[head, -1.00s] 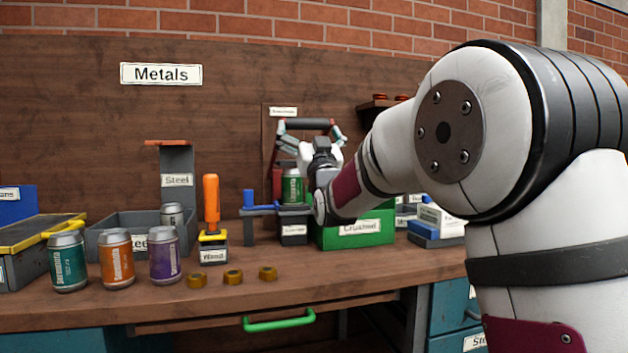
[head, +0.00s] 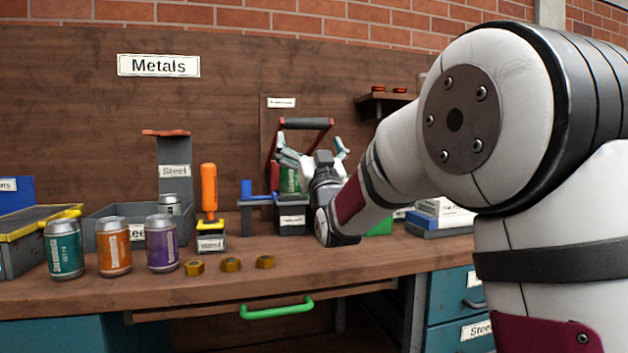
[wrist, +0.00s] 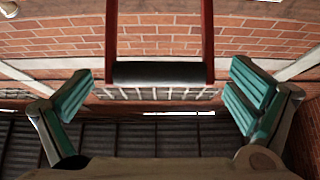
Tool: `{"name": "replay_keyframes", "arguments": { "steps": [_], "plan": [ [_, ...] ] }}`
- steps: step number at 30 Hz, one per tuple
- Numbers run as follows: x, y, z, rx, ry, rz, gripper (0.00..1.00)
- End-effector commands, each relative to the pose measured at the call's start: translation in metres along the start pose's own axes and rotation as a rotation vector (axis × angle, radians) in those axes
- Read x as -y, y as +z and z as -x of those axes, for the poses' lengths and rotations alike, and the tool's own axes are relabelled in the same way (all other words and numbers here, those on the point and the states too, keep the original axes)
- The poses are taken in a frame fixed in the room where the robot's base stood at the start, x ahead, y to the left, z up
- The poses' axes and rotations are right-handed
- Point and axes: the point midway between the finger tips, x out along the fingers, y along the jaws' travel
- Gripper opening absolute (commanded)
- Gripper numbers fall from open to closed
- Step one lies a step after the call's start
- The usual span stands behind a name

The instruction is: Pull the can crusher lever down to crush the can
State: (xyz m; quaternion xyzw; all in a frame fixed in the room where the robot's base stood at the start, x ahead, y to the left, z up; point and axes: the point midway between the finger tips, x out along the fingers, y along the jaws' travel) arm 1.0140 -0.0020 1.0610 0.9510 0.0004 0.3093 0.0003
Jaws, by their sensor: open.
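The can crusher (head: 291,222) stands on the bench at the back wall. Its lever has red side arms and a black crossbar handle (head: 305,123), which is raised. A green can (head: 289,180) stands upright in the crusher, partly hidden by my gripper. My gripper (head: 312,148) is open and empty, just below the handle in the head view. In the wrist view the handle (wrist: 160,73) lies crosswise beyond and between the spread teal finger pads, apart from both. The gripper (wrist: 160,100) points upward there, toward the handle.
Teal, orange and purple cans (head: 114,247) stand at the bench's left front, with several brass nuts beside them. An orange-handled tool (head: 209,190) stands left of the crusher. A green bin (head: 379,226) is mostly hidden behind my arm. A shelf (head: 388,103) hangs at upper right.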

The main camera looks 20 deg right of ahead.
Motion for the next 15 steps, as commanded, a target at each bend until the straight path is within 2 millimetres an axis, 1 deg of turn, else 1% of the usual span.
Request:
{"name": "replay_keyframes", "arguments": {
  "steps": [15],
  "plan": [
    [0.000, 0.016, 0.029, 0.002, 0.000, 0.000, 1.00]
  ]
}}
